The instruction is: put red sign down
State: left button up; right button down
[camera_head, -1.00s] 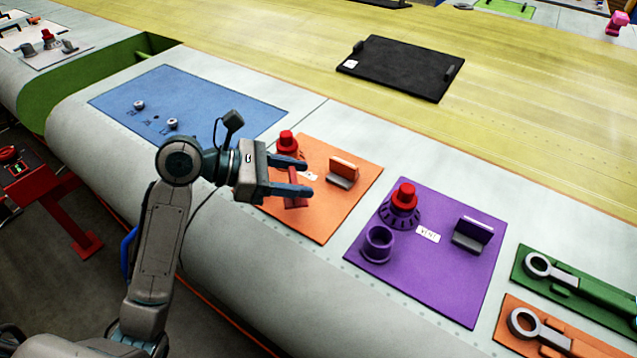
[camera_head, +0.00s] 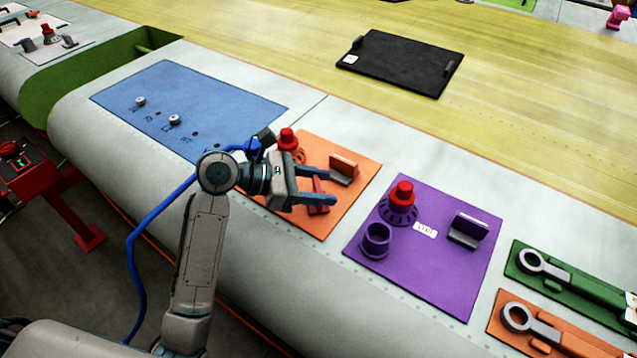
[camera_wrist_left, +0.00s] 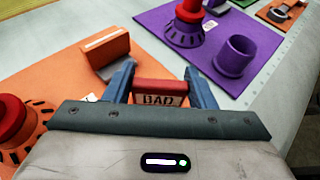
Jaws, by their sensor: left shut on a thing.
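My left gripper (camera_head: 333,186) is shut on the red sign (camera_head: 318,197) over the right part of the orange mat (camera_head: 302,226). In the left wrist view the red sign (camera_wrist_left: 160,92) sits between the two blue fingers, with a pale label reading "BAD" on its face. I cannot tell whether the sign touches the mat. An orange sign in a grey stand (camera_head: 343,169) is just beyond the fingers. My right gripper is not in view.
A red-topped knob (camera_head: 287,140) stands on the orange mat behind my gripper. To the right, the purple mat (camera_head: 430,280) holds another red-topped knob (camera_head: 402,192), a purple cup (camera_head: 377,240) and a purple sign in a stand (camera_head: 469,229). The blue mat (camera_head: 200,95) lies left.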

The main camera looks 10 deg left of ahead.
pick_arm(q)
jog(key=o, duration=0.8)
jog(key=shift+f, duration=0.1)
jog(key=shift+o, duration=0.8)
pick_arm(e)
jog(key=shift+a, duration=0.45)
pick_arm(q)
jog(key=shift+a, duration=0.1)
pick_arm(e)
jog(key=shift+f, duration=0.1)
pick_arm(q)
jog(key=shift+s+a+r, duration=0.1)
jog(key=shift+a+r, duration=0.1)
jog(key=shift+a, duration=0.05)
jog(key=b+v, duration=0.2)
jog(key=v, duration=0.7)
jog(key=shift+v, duration=1.15)
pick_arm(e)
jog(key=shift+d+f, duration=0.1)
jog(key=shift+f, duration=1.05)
pick_arm(q)
jog(key=shift+r, duration=0.15)
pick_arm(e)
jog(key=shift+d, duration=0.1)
